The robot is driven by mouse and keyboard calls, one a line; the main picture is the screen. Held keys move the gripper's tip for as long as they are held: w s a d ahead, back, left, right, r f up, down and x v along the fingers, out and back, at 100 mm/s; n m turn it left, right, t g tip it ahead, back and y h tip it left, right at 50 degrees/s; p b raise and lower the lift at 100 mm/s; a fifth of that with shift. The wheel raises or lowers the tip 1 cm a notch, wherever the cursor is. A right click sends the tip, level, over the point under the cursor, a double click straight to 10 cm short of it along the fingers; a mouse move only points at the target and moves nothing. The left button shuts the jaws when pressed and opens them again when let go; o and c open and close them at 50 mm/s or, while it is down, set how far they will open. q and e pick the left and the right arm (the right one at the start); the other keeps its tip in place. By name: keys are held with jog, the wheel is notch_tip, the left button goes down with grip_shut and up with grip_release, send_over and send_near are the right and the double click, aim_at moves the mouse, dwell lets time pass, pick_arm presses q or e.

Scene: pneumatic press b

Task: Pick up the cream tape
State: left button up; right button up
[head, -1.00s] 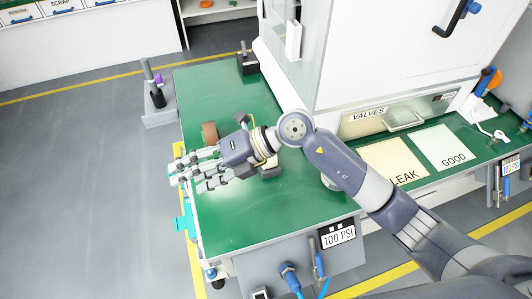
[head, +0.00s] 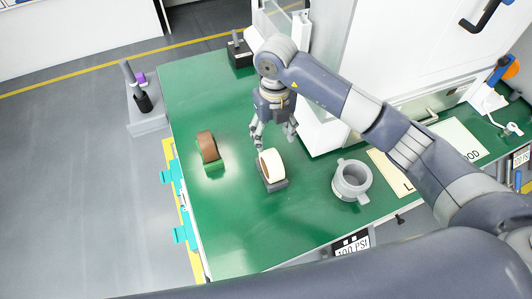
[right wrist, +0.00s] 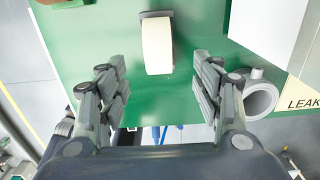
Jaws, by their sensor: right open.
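The cream tape (head: 271,164) is a roll standing on edge in a dark holder (head: 275,186) on the green table. It also shows in the right wrist view (right wrist: 157,48), at the top centre. My right gripper (head: 272,140) is open and empty, pointing down just behind the tape in the head view. In the right wrist view its fingers (right wrist: 157,75) are spread wide, with the tape ahead of them and between their lines. The gripper appears above the tape; I see no contact. My left gripper is not in view.
A brown tape (head: 207,147) stands in a green holder to the left. A grey ring-shaped part (head: 352,180) stands to the right. A white cabinet (head: 400,60) rises behind. A black block (head: 240,55) sits at the table's far edge. The front left of the green table (head: 225,225) is clear.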

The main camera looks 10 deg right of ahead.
send_over(272, 157)
jog(key=f, duration=0.4)
jog(key=shift+s+d+f+p, duration=0.2)
jog(key=shift+f+p, duration=0.05)
jog(key=shift+p, duration=0.1)
jog(key=shift+f, duration=0.2)
jog(key=f, duration=0.1)
jog(key=f+p, duration=0.1)
jog(key=f, duration=0.2)
jog(key=shift+w+a+f+p, duration=0.2)
jog(key=shift+a+f+p, duration=0.05)
jog(key=shift+f+p, duration=0.05)
jog(key=shift+f, duration=0.3)
jog(key=shift+w, duration=0.1)
jog(key=shift+c, duration=0.6)
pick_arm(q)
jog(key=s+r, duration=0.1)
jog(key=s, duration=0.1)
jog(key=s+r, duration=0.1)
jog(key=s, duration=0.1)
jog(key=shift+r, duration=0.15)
pick_arm(e)
jog(key=c, duration=1.1)
